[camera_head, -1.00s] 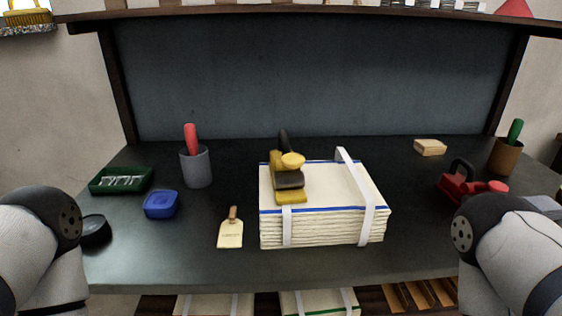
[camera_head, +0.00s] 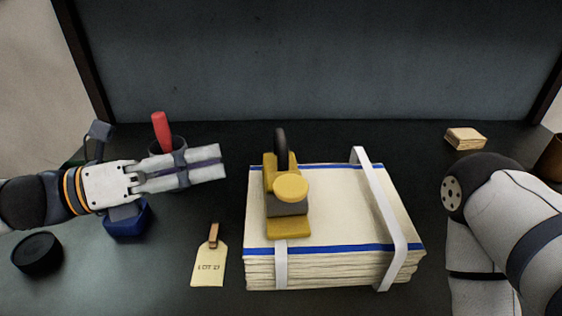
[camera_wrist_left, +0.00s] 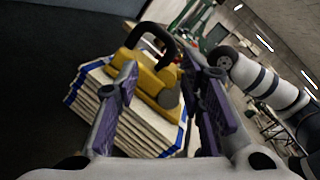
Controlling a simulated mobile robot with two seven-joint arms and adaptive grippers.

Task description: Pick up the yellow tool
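The yellow tool (camera_head: 290,188) has a black curved handle, a round yellow knob and a grey band. It rests on a strapped stack of cream cloths (camera_head: 345,215) with blue stripes. My left gripper (camera_head: 223,163) is to the left of the tool and apart from it, above the table. In the left wrist view my left gripper (camera_wrist_left: 171,78) has its fingers spread with nothing held, and the yellow tool (camera_wrist_left: 147,78) shows beyond them. My right gripper is out of view; only part of my right arm shows.
A grey cup (camera_head: 165,147) with a red-handled item stands behind my left gripper. A blue container (camera_head: 127,224), a black round object (camera_head: 37,254) and a cream tag (camera_head: 208,264) lie at left. A wooden block (camera_head: 465,138) sits back right. Table between stack and right arm is clear.

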